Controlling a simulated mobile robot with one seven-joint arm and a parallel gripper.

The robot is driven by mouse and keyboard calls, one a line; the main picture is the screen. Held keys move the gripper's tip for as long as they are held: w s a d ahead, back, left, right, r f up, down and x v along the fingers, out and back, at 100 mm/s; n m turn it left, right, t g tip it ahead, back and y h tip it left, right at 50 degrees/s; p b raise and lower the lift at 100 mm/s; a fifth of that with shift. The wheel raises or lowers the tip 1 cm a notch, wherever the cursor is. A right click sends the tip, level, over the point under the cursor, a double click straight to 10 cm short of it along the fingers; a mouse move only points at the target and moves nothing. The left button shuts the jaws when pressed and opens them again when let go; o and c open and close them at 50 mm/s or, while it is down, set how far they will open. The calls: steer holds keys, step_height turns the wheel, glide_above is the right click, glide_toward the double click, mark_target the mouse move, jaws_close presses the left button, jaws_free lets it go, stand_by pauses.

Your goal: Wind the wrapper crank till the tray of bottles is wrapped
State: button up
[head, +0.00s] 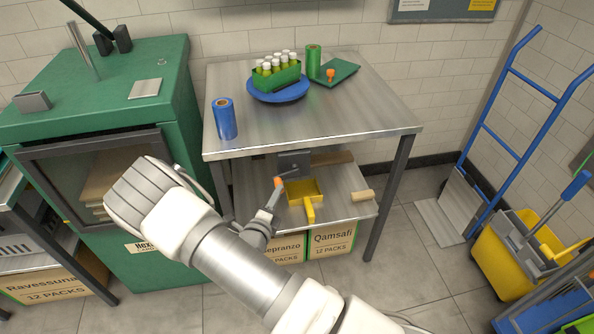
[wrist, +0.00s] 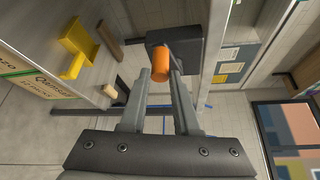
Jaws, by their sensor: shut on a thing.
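The green tray of white-capped bottles (head: 276,72) stands on a blue turntable (head: 279,96) at the back of the metal table. A green film roll (head: 313,60) stands upright just right of it. I cannot tell how much film is around the tray. The crank's dark housing (head: 293,161) is below the table's front edge; it also shows in the wrist view (wrist: 183,36). My gripper (head: 275,190) is shut on the orange crank handle (wrist: 161,62), with a finger on each side of it. The crank arm is mostly hidden.
A blue roll (head: 225,118) stands at the table's left. A green plate with an orange knob (head: 331,75) lies at the back right. The lower shelf holds a yellow scoop (head: 306,195) near my gripper. A green cabinet (head: 150,250) stands left, a blue hand truck (head: 500,120) right.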

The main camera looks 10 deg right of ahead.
steer(key=shift+d+f+b, duration=0.55)
steer(key=shift+d+f, duration=0.2)
steer(key=shift+f, duration=0.25)
steer(key=shift+d+f+b, duration=0.35)
steer(key=shift+d+f, duration=0.35)
steer(key=shift+f, duration=0.05)
steer(key=shift+d+f, duration=0.35)
steer(key=shift+d, duration=0.5)
